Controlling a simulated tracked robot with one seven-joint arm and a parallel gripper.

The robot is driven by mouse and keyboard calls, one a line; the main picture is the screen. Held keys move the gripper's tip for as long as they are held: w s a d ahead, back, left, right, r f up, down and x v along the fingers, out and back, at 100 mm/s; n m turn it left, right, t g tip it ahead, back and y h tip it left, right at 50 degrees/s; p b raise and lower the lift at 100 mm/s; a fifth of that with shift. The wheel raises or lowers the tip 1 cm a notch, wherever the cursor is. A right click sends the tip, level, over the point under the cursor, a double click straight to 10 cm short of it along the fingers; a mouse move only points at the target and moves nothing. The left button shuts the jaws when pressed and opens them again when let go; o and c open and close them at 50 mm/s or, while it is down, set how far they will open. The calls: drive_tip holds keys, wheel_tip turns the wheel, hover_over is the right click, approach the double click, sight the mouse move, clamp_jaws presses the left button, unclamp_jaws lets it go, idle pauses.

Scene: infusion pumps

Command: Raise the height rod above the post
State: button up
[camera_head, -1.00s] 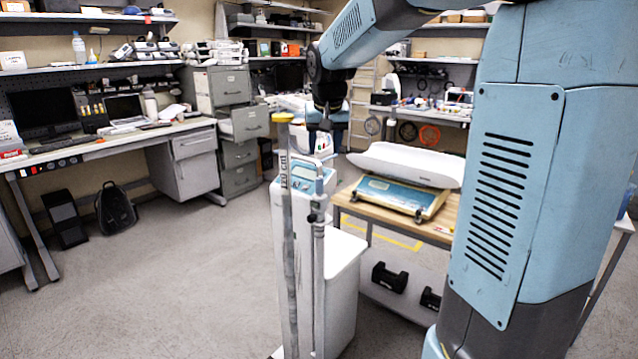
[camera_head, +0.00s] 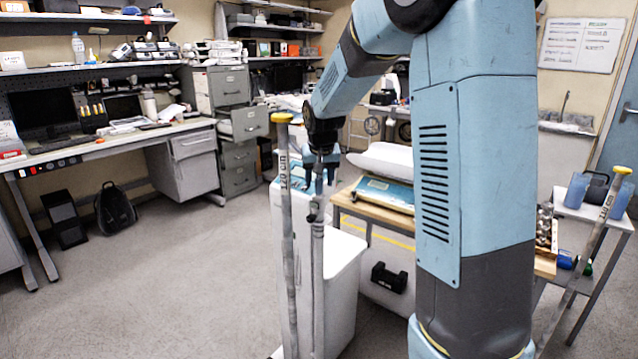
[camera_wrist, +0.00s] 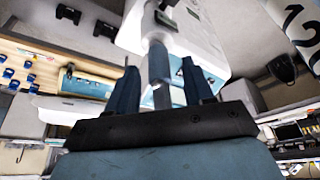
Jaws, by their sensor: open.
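The grey height rod (camera_head: 319,188) stands upright in a column with a dark clamp at the front of a white wheeled unit (camera_head: 344,262). A taller grey post (camera_head: 287,225) with a yellow cap and a "120 cm" mark stands just left of it; its cap is above the rod's visible top. My gripper (camera_head: 321,178) points down at the rod's upper end. In the wrist view the rod (camera_wrist: 159,65) runs between the two open fingers of my gripper (camera_wrist: 159,78), with gaps beside it. The rod's tip is partly hidden by the fingers.
A wooden-topped table (camera_head: 372,208) with a blue-and-white scale stands close behind on the right. Another yellow-capped post (camera_head: 597,222) is at far right, by a small white cart (camera_head: 590,207).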

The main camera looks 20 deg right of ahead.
drive_tip(key=shift+x, duration=0.9)
clamp_jaws()
